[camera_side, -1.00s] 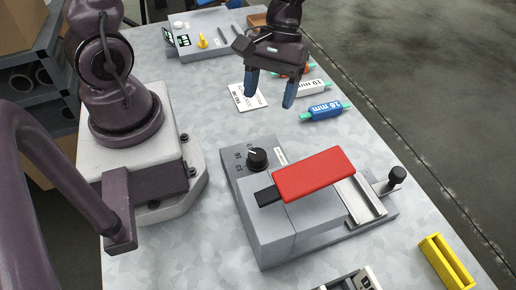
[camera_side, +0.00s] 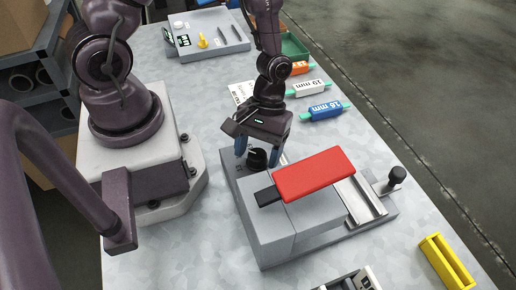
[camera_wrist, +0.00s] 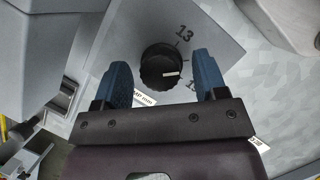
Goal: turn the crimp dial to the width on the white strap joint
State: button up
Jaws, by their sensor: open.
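The black crimp dial (camera_side: 257,158) sits on top of the grey crimping tool (camera_side: 262,222). In the wrist view the dial (camera_wrist: 160,68) shows a white pointer mark turned to the right, roughly toward a number partly hidden by the right finger. The number 13 is clear at its upper right. My gripper (camera_side: 258,154) is open, its blue fingers on either side of the dial. In the wrist view the gripper (camera_wrist: 163,78) shows a gap at the left finger; contact is unclear. The white strap joint (camera_side: 305,88) lies behind the tool; its small print seems to read 19 mm.
A blue joint (camera_side: 325,111) and an orange joint (camera_side: 300,68) lie beside the white one. The red lever (camera_side: 314,174) is close to my gripper's right. A grey control box (camera_side: 208,38) with a yellow knob stands at the back. A yellow block (camera_side: 445,262) lies front right.

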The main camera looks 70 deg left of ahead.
jog(key=c, duration=0.9)
jog(key=m+y, duration=0.1)
jog(key=m, duration=0.3)
jog(key=shift+w+g, duration=0.1)
jog(key=shift+g, duration=0.3)
jog(key=m+y, duration=0.2)
jog(key=m, duration=0.2)
jog(key=shift+d+r+m, duration=0.1)
jog(key=shift+m, duration=0.5)
jog(key=o, duration=0.9)
